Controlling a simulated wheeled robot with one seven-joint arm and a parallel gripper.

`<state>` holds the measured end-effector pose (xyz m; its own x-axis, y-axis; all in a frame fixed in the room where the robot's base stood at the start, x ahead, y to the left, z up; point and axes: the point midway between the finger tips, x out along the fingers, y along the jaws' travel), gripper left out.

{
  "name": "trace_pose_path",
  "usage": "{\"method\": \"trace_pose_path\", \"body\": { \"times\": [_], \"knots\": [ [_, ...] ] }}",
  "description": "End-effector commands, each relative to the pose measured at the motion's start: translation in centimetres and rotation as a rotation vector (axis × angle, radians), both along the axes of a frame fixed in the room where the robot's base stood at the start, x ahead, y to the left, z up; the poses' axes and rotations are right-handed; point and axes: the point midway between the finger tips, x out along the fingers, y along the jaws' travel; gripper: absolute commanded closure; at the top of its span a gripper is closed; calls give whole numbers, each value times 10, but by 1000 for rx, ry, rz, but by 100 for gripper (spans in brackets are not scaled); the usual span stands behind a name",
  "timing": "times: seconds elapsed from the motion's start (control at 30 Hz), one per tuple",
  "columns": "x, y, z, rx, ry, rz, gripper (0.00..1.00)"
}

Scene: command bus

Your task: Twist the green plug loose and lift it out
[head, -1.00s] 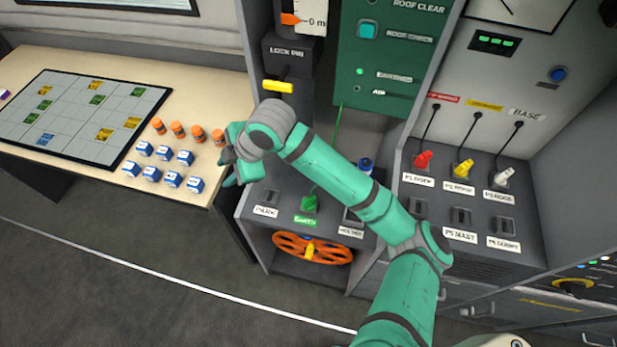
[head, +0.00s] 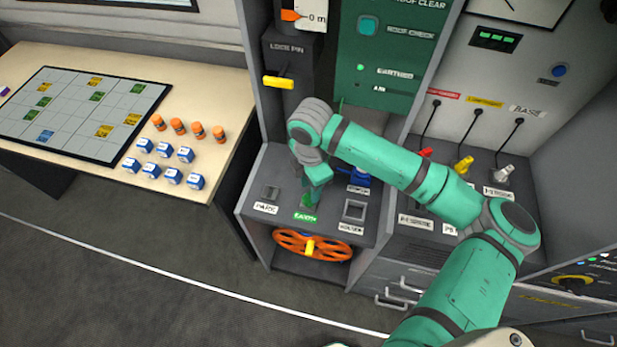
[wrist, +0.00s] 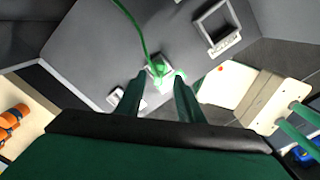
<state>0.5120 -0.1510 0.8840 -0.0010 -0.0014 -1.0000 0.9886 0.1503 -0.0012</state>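The green plug (head: 308,203) sits in its socket on the dark sloped console, behind the green "EARTH" label (head: 304,217). In the wrist view the plug (wrist: 159,69) has a green cable (wrist: 136,24) running up and left. My gripper (head: 314,192) is right over the plug, pointing down, and partly hides it in the head view. In the wrist view my gripper (wrist: 158,80) is open, its two fingers apart with the plug at their tips. I cannot tell whether either finger touches it.
An empty square socket (head: 354,210) is right of the plug, with a blue item (head: 360,174) behind it. A "PARK" socket (head: 270,192) is left. An orange wheel (head: 330,245) is below. Yellow (head: 464,165) and white (head: 503,174) plugs stand further right.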

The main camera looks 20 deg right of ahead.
Motion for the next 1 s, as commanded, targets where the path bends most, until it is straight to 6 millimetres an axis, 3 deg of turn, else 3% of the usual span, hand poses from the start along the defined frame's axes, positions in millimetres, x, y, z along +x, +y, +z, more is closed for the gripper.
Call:
{"method": "trace_pose_path", "body": {
  "times": [0.1,0.33,0.77,0.9,1.0],
  "knots": [
    [0,2,-20,2,2,4,66],
    [1,3,-45,2,-1,5,66],
    [1,3,-52,2,-1,5,66],
    [1,3,-52,2,-1,5,97],
    [1,3,-52,2,-1,8,97]
  ]
}}
